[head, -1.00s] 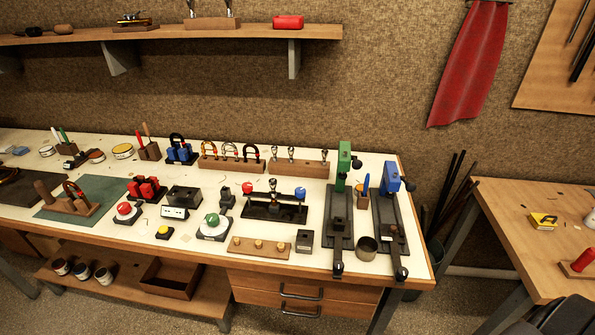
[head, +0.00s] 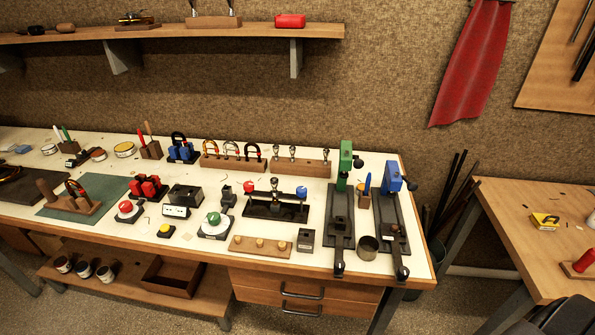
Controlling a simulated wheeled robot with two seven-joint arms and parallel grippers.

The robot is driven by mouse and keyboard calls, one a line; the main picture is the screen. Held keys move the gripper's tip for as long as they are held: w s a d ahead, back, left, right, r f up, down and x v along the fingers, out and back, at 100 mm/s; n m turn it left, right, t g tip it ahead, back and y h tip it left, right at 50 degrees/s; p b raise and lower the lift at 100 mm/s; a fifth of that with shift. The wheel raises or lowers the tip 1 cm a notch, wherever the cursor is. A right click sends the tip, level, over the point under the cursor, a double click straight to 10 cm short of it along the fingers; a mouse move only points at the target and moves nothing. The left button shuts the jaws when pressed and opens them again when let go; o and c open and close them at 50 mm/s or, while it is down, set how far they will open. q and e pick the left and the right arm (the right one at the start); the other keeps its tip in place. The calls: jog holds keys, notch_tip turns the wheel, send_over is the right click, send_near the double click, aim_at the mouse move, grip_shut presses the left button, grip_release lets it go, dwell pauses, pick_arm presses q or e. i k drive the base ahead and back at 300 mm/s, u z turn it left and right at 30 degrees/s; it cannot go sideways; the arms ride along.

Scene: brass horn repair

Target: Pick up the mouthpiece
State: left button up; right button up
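Three small silver cup-shaped pieces that look like mouthpieces (head: 293,152) stand upright in a long wooden block (head: 300,167) at the back of the workbench. Another silver piece of like shape (head: 274,186) stands in a black fixture (head: 275,209) with a red knob and a blue knob, nearer the bench's middle. I cannot tell which one the task means. Neither of my grippers shows in the head view, and nothing is seen touching these pieces.
The white-topped workbench (head: 130,236) is crowded. A green press (head: 341,215) and a blue press (head: 391,215) stand at its right end, with a metal cup (head: 368,248) between them. A wooden block with brass pegs (head: 260,246) lies at the front edge. Another table (head: 520,215) stands at right.

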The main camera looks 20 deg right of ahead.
aim_at(274, 181)
jog(key=u, duration=1.15)
jog(key=k, duration=0.55)
jog(key=z, duration=0.4)
